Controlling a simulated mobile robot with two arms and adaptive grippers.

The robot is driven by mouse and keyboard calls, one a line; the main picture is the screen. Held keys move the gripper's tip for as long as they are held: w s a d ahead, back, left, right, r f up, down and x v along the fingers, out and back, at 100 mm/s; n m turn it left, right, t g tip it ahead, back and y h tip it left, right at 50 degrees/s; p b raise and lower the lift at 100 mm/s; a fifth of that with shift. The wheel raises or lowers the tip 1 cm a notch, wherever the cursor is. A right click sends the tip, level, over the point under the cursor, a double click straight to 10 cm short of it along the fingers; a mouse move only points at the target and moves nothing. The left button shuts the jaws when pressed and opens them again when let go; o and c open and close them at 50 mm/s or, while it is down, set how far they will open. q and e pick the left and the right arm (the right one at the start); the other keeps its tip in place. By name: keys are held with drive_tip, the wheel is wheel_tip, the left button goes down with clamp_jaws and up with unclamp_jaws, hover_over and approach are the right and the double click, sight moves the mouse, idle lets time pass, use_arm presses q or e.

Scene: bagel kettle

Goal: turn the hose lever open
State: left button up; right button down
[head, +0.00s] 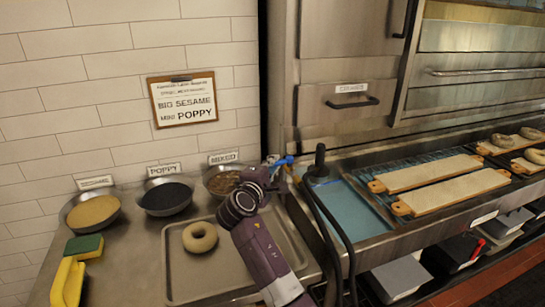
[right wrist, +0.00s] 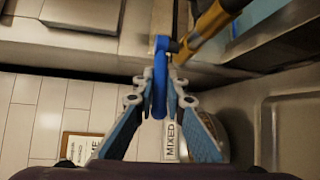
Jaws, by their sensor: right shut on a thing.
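The blue hose lever (head: 285,160) shows in the head view just right of the seed bowls, at the steel unit's left corner. In the right wrist view the blue lever (right wrist: 160,65) runs down between the fingertips, next to a brass-coloured pipe (right wrist: 205,28). My right gripper (head: 277,166) is shut on the lever; in the right wrist view its fingers (right wrist: 160,92) press on it from both sides. My right arm hides part of the lever's mount in the head view. A black hose (head: 328,220) hangs down to the right. My left gripper is not in view.
A bagel (head: 200,237) lies on a metal tray (head: 178,285). Sesame (head: 93,210), poppy (head: 166,197) and mixed (head: 222,181) bowls stand behind it.

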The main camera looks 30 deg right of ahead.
sight(280, 164)
drive_tip(key=s+n+t+y+p, duration=0.1)
drive_tip(key=n+y+p, duration=0.1)
drive_tip(key=p, duration=0.1)
drive_tip(key=s+n+t+y+p, duration=0.1)
drive_tip(key=t+y+p, duration=0.1)
drive_tip(key=p, duration=0.1)
drive_tip(key=s+n+t+y+p, duration=0.1)
drive_tip(key=n+y+p, duration=0.1)
drive_tip(key=p, duration=0.2)
drive_tip(key=shift+d+r+n+t, duration=0.2)
drive_tip(key=shift+d+n+t, duration=0.1)
drive_tip(key=shift+s+d+f+n+t+y+p, duration=0.15)
drive_tip(key=shift+n+t+y+p, duration=0.25)
drive_tip(key=shift+n+y+p, duration=0.5)
use_arm(q)
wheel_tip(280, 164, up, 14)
drive_tip(key=shift+p, duration=0.35)
use_arm(e)
drive_tip(key=shift+s+d+f+n+y, duration=0.1)
drive_tip(key=shift+s+n+y, duration=0.2)
drive_tip(key=shift+y, duration=0.45)
drive_tip(key=shift+s+d+n+y, duration=0.1)
drive_tip(key=shift+n+y, duration=0.3)
drive_tip(key=shift+y, duration=0.35)
drive_tip(key=shift+t, duration=0.3)
drive_tip(key=c, duration=2)
unclamp_jaws()
